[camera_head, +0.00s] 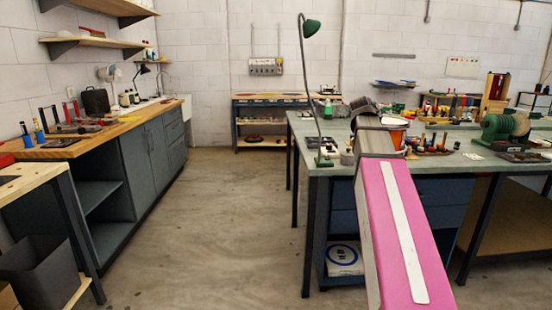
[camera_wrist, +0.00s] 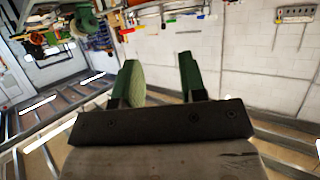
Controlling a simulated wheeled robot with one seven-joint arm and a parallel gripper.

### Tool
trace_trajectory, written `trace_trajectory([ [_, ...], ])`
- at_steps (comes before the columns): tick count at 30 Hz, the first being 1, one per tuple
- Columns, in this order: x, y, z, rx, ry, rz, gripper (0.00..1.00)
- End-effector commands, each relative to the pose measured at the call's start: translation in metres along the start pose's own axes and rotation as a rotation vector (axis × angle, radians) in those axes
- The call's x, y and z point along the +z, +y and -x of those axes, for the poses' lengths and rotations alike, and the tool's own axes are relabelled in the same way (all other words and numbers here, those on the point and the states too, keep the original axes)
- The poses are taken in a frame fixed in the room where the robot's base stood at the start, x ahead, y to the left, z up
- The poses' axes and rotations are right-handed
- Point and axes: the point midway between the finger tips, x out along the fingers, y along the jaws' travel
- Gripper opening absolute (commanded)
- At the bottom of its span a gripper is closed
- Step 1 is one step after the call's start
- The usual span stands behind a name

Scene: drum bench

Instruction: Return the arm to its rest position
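My gripper (camera_wrist: 157,68) shows in the wrist view with its two green fingers apart and nothing between them. In the head view my pink arm with a white stripe reaches forward over the near end of the grey-green workbench (camera_head: 445,166). The arm's grey far end hides part of the bench top, and the gripper fingers cannot be made out there. A small orange drum (camera_head: 396,136) shows just beside and behind that end; I cannot tell whether they touch. The wrist view is upside down, with roof beams at the bottom and the benches along the top.
A green desk lamp (camera_head: 312,28) stands on the bench's left corner. Tools and a green machine (camera_head: 502,127) crowd the bench to the right. A wooden-topped counter (camera_head: 160,112) runs along the left wall. The concrete floor (camera_head: 235,225) between them is clear.

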Motion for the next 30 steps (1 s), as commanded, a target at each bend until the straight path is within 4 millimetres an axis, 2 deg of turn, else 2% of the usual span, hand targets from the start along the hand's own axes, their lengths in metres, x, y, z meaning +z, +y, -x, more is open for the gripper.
trace_trajectory([
  [5, 0.023, -0.004, -0.005, -0.006, -0.038, 0.016, 0.38],
  [11, 0.059, -0.010, -0.013, -0.016, -0.102, 0.043, 0.38],
  [17, 0.114, -0.019, -0.022, -0.034, -0.197, 0.086, 0.38],
  [23, 0.205, -0.029, -0.027, -0.068, -0.354, 0.157, 0.38],
  [30, 0.319, -0.038, -0.019, -0.122, -0.560, 0.251, 0.38],
])
